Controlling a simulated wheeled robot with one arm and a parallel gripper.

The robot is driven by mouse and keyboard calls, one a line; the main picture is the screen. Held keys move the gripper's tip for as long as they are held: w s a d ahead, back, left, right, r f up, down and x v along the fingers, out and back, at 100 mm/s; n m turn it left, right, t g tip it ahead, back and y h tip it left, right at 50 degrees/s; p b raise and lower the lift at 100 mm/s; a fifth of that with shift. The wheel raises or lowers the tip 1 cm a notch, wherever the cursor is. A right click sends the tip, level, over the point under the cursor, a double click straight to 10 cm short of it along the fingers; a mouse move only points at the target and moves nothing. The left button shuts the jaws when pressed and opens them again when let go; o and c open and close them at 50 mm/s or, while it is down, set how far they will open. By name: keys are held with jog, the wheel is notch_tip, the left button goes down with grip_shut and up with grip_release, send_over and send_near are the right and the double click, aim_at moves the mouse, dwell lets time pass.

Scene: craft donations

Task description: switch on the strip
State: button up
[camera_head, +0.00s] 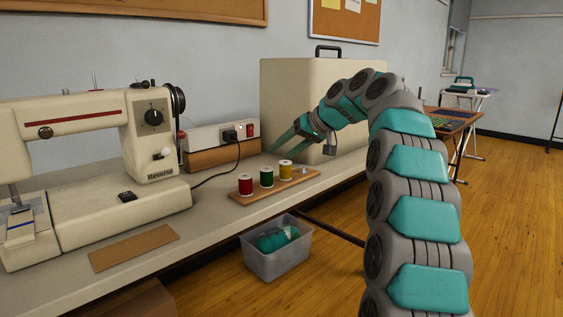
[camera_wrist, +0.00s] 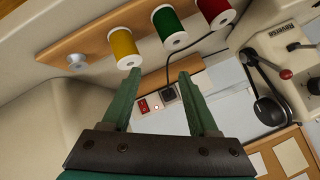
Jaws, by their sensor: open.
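The white power strip (camera_head: 205,138) lies on a wooden block against the wall, behind the sewing machine's right end. Its red rocker switch (camera_head: 250,129) is at the right end, and a black plug (camera_head: 230,135) sits in a socket beside it. My gripper (camera_head: 285,138) is open and empty, to the right of the strip and apart from it. In the wrist view, the red switch (camera_wrist: 143,105) and the plug (camera_wrist: 168,93) show between the two green fingers of my gripper (camera_wrist: 158,74). I cannot tell which way the switch is set.
A sewing machine (camera_head: 150,135) stands on the left of the table. A rack (camera_head: 265,190) with red, green and yellow spools lies in front of the strip. A large beige case (camera_head: 285,85) stands right behind my gripper. A black cord (camera_head: 215,177) runs from the plug.

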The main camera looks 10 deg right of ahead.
jog(key=shift+m+g+h, duration=0.3)
jog(key=shift+g, duration=0.1)
jog(key=shift+s+a+f, duration=0.3)
jog(key=shift+s+f, duration=0.05)
jog(key=shift+s, duration=0.35)
jog(key=shift+s+a+f, duration=0.25)
jog(key=shift+s+f, duration=0.05)
jog(key=shift+s, duration=0.35)
jog(key=shift+s+a+f, duration=0.3)
jog(key=shift+s+f, duration=0.05)
jog(key=shift+s, duration=0.35)
